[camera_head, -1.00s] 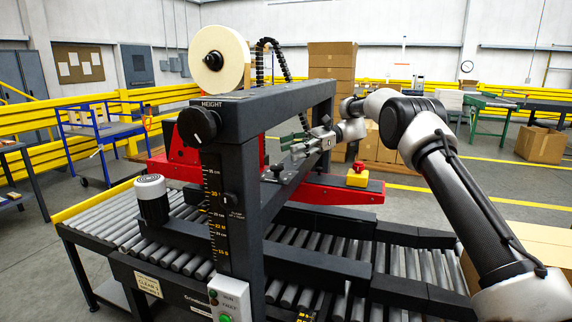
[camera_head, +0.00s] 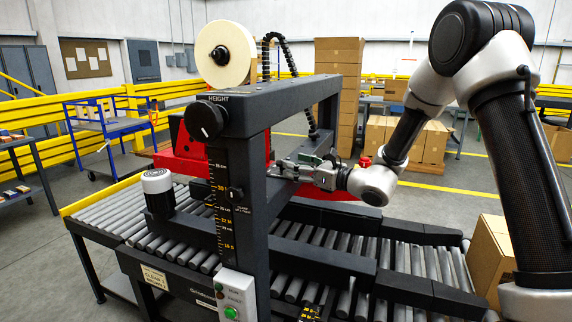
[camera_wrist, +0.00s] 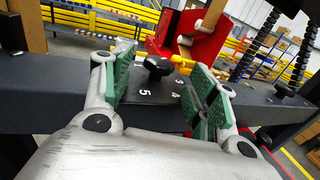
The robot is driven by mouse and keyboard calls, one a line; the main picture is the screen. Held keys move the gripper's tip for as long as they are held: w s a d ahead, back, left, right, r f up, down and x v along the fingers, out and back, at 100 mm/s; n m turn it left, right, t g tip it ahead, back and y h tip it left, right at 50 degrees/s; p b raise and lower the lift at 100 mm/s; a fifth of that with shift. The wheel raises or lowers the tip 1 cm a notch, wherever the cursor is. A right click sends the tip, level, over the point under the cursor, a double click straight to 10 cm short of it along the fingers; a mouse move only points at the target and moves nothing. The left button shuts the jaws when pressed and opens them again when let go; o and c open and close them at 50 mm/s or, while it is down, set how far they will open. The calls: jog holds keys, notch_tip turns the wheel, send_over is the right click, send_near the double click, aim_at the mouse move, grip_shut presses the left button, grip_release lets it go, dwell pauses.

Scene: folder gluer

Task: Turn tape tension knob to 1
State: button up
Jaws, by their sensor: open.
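A black knob (camera_wrist: 157,66) stands on a dark plate in the wrist view, with the white digits 3, 4 and 5 visible near it. I take it as the tape tension knob; its pointer direction cannot be made out. My gripper (camera_wrist: 160,72) is open, its green pads on either side of the knob, with visible gaps and no clear contact. In the head view my gripper (camera_head: 287,166) is at the machine's inner crossbeam, and the knob cannot be picked out there.
A black HEIGHT knob (camera_head: 205,121) is on the near upright, below a tape roll (camera_head: 226,54). The upper beam (camera_head: 285,100) runs above my gripper. A roller conveyor (camera_head: 340,262) lies below. A cardboard box (camera_head: 490,257) is at right.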

jog(key=shift+x, duration=2.2)
jog(key=c, duration=1)
jog(key=shift+g, duration=0.3)
jog(key=n+g+y, duration=0.1)
jog(key=n+g, duration=0.2)
jog(key=n+g+y, duration=0.1)
jog(key=g, duration=0.1)
jog(key=shift+w+d+y, duration=0.1)
jog(key=shift+w+y, duration=0.2)
jog(key=shift+w+n+g, duration=0.1)
jog(key=shift+n+g, duration=1.1)
jog(key=shift+g, duration=0.7)
jog(key=shift+w+n+g, duration=0.1)
jog(key=shift+n+g, duration=1.1)
jog(key=shift+g, duration=1)
